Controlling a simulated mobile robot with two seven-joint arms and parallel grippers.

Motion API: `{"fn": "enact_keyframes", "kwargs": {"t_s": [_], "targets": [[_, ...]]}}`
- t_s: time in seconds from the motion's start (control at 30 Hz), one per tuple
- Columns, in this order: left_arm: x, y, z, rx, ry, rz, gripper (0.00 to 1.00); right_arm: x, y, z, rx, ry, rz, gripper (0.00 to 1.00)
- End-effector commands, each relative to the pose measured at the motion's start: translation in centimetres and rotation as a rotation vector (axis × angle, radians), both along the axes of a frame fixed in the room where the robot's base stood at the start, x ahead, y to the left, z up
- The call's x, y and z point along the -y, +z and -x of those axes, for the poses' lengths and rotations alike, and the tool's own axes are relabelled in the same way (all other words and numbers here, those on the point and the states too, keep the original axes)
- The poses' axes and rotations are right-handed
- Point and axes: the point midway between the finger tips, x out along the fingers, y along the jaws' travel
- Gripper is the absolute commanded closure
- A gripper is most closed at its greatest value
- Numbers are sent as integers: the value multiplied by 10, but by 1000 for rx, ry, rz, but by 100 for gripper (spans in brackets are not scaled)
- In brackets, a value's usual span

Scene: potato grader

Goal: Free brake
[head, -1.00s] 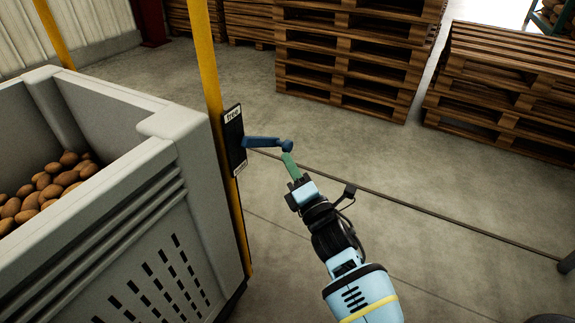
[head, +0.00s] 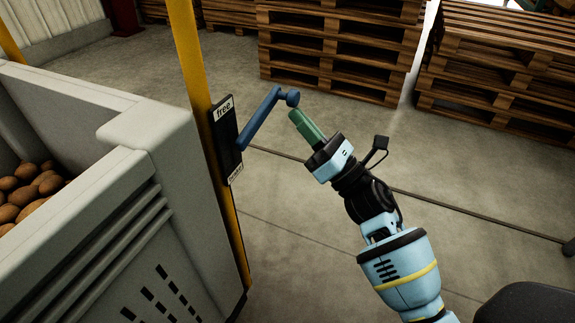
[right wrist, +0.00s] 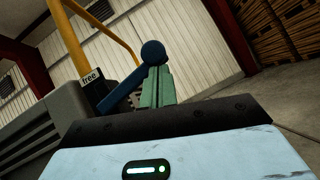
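The brake lever (head: 262,118) is a blue arm with a round knob (head: 292,97), mounted on a black plate (head: 228,140) on the yellow post. It slants up and to the right from the plate. A "free" label (head: 223,109) is at the plate's top; a lower label is too small to read. My right gripper (head: 295,114) has green fingers, close together with nothing visible between them. Their tips are just below the knob; I cannot tell if they touch. In the right wrist view the knob (right wrist: 153,52) shows at the fingertips. My left gripper is not in view.
A grey crate (head: 150,125) with potatoes (head: 28,185) stands at the left, close beside the yellow post (head: 186,50). Stacked wooden pallets (head: 340,45) stand at the back.

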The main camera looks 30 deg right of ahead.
Motion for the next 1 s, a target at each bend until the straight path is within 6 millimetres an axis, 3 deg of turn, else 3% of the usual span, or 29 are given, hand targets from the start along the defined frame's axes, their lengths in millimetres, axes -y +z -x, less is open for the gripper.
{"fn": "enact_keyframes", "kwargs": {"t_s": [0.4,1.0], "targets": [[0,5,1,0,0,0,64,1,36,0,79,-2,96,100],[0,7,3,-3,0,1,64,-3,50,3,80,0,94,100]]}}
